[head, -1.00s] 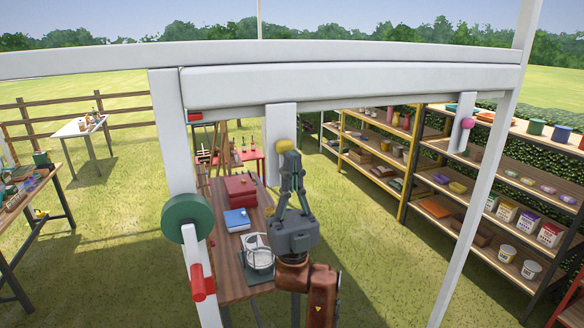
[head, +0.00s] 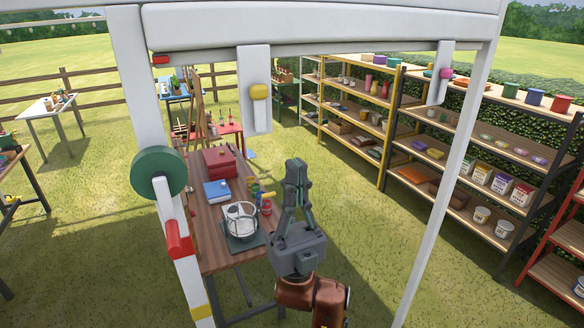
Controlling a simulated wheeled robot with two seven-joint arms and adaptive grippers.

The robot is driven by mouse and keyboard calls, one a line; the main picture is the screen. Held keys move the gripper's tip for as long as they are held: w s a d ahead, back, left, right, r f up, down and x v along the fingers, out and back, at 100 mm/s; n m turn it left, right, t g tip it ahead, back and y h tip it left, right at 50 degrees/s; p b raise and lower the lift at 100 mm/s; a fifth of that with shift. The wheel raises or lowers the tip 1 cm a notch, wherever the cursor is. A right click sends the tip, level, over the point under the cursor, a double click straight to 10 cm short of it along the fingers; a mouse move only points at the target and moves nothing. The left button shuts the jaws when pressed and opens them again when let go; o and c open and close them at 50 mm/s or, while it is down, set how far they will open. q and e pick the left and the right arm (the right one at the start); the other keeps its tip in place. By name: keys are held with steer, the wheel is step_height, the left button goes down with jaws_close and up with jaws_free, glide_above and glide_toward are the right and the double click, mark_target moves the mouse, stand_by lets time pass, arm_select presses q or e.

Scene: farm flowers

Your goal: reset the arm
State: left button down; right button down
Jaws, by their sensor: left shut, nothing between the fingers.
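My left gripper (head: 297,175) is in the middle of the head view, pointing up, with its fingers together and nothing between them. Its brown arm comes in from the bottom edge. In the picture it stands just right of the wooden table and below the yellow knob (head: 258,92) on a white hanging plate, apart from that knob. My right gripper is not in view.
A white frame (head: 320,28) with a green wheel (head: 158,173) and red handle (head: 179,240) stands close in front. Behind it, a wooden table (head: 219,262) holds a red box (head: 219,162), a blue book (head: 217,192) and a wire basket (head: 240,220). Shelves (head: 470,170) stand right; grass lies between.

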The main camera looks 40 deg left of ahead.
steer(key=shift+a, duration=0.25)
